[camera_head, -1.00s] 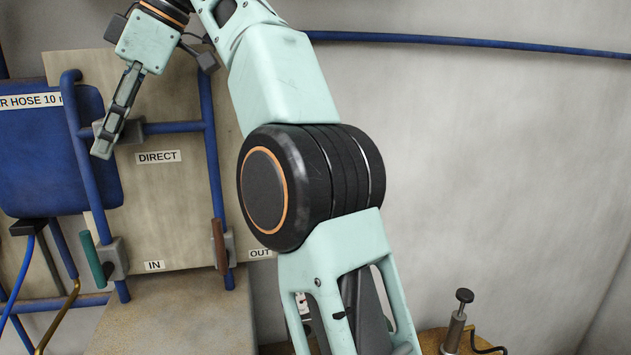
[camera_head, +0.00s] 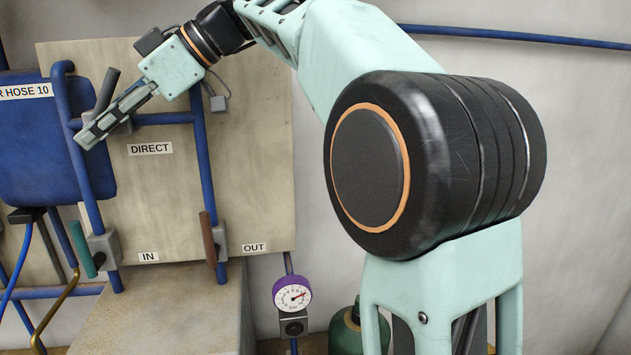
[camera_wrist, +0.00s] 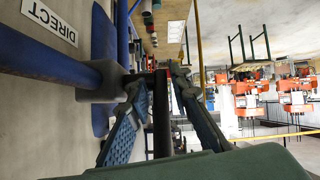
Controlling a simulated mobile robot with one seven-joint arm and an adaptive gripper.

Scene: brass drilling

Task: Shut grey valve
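The grey valve's dark handle (camera_head: 107,91) sticks up, leaning right, at the left end of the blue cross pipe above the DIRECT label. In the wrist view the dark handle (camera_wrist: 162,125) stands between the two fingers of my gripper (camera_wrist: 159,76). The fingers are apart, with gaps beside the handle. I cannot tell whether either finger touches it.
A green handle (camera_head: 82,250) sits by IN and a brown-red handle (camera_head: 208,238) by OUT. Upright blue pipes (camera_head: 88,190) flank the board. A purple-rimmed gauge (camera_head: 292,294) is at lower right. A blue panel (camera_head: 40,150) is at left.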

